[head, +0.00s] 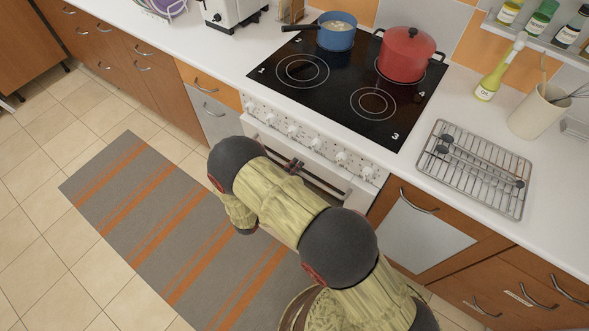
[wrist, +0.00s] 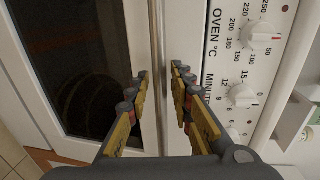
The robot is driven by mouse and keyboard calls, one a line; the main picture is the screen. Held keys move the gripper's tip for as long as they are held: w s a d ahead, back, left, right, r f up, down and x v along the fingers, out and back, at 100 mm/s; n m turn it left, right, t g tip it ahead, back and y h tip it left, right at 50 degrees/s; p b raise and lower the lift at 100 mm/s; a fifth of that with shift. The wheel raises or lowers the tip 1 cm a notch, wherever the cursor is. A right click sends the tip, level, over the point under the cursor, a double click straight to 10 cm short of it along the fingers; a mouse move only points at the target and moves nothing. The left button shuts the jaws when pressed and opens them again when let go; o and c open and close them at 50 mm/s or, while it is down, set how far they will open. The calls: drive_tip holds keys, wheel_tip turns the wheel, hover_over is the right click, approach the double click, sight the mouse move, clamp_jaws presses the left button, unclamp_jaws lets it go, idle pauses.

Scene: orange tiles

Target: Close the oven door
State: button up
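The white oven (head: 314,168) stands under the black cooktop, with its door mostly behind my arm in the head view. In the wrist view the oven door (wrist: 112,20) shows a dark glass window, and its edge lies close to the control panel; I cannot tell whether it is fully shut. The slim bar handle (wrist: 155,35) runs along that edge. My gripper (wrist: 160,84) is open, with its fingers on either side of the handle line; contact cannot be told. In the head view my gripper (head: 293,166) is at the oven front, just below the knobs.
The control panel (wrist: 228,75) with white knobs lies right beside my fingers. A red pot (head: 406,55) and a blue pan (head: 337,32) stand on the cooktop (head: 335,95). A wire rack (head: 470,185) lies on the right counter. A striped rug (head: 150,215) covers the floor.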

clamp_jaws()
idle(0.6)
